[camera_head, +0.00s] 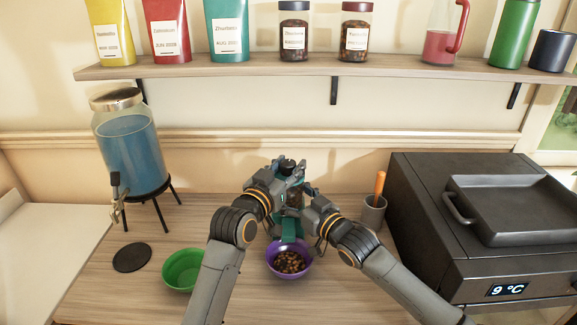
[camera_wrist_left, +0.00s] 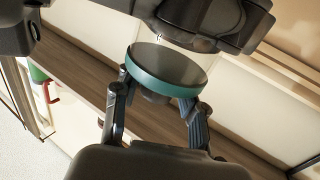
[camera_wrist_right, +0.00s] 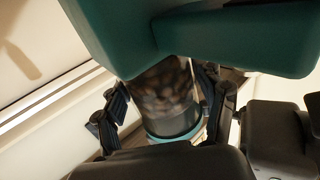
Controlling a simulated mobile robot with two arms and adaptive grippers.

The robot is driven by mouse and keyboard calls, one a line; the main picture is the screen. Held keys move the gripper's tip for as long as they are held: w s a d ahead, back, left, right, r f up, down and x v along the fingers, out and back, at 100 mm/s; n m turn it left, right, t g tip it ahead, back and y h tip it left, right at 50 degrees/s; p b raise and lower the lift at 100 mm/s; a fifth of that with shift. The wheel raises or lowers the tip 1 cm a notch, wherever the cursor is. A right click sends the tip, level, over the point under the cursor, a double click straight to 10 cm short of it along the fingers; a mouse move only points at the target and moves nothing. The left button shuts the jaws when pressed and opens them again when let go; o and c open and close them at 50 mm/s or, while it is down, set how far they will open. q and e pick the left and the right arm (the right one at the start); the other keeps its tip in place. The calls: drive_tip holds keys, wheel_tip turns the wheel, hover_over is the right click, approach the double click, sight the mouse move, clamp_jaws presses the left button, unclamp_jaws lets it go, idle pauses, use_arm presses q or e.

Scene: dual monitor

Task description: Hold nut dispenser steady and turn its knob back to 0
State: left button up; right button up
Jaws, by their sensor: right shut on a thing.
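The nut dispenser stands on the wooden counter, mostly hidden by my grippers; its teal spout (camera_head: 289,228) shows in the head view. The right wrist view shows its clear section full of nuts (camera_wrist_right: 163,88) between teal parts. My right gripper (camera_wrist_right: 160,108) is shut on this section, one finger on each side. In the left wrist view, a dark round top with a teal rim (camera_wrist_left: 165,68) lies between the spread fingers of my left gripper (camera_wrist_left: 157,92). These fingers look open; contact is unclear. The knob's marking cannot be read. A purple bowl (camera_head: 272,268) with nuts sits below the spout.
A green bowl (camera_head: 183,268) and dark coaster (camera_head: 132,257) lie left. A blue drink dispenser (camera_head: 133,150) stands behind them. A grey cup (camera_head: 373,214) and a black appliance (camera_head: 430,230) stand right. A shelf (camera_head: 260,68) with bags and jars runs above.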

use_arm(q)
drive_tip(key=shift+o, duration=0.6)
drive_tip(key=shift+r, duration=0.1)
drive_tip(key=v, duration=1.2)
drive_tip(key=x, duration=1.2)
drive_tip(key=shift+c, duration=0.2)
